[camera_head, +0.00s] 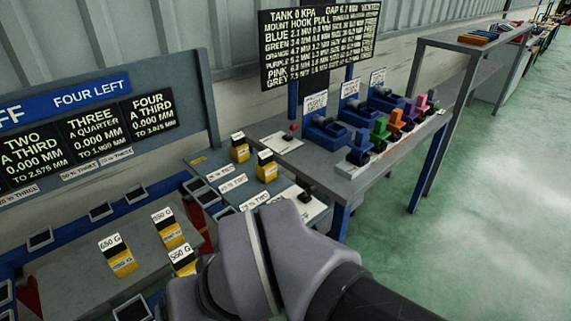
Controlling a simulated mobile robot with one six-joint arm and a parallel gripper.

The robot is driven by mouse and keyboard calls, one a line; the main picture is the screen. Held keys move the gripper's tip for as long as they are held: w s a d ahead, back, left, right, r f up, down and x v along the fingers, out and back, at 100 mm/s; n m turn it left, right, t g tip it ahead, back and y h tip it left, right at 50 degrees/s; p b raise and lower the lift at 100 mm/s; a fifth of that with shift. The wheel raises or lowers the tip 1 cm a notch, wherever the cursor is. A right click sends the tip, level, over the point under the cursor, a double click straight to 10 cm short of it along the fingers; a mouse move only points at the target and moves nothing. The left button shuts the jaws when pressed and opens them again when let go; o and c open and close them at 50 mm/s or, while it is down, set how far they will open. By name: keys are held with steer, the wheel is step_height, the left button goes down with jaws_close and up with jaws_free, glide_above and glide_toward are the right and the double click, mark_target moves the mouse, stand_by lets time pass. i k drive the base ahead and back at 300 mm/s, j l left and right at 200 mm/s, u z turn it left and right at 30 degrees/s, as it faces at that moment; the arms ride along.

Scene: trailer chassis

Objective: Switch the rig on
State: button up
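The rig's black board (318,45) reads "TANK 0 KPA" in its top line, above a table of colour names and figures. Below it, a white plate (284,143) on the bench carries a small red knob or button (294,127). A second pale plate (300,208) nearer me carries a dark knob (305,197). I cannot tell which of these is the rig's switch, or how either is set. My grey arm link (250,262) fills the bottom middle and hides part of the lower bench. My gripper is outside the picture.
Blue clamp-like fixtures (325,130) and several coloured blocks (380,130) line the grey bench (345,186). Yellow-and-black labelled weights (122,262) stand on the left table (75,280). A "FOUR LEFT" panel (90,95) rises behind. The green floor (490,220) at right is clear.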

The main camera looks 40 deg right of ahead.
mark_target(310, 190)
steer(key=z, duration=1.55)
steer(key=l+u, duration=0.15)
steer(key=l, duration=0.65)
steer(key=k+l+u, duration=0.2)
steer(key=l, duration=0.6)
steer(key=i, duration=0.1)
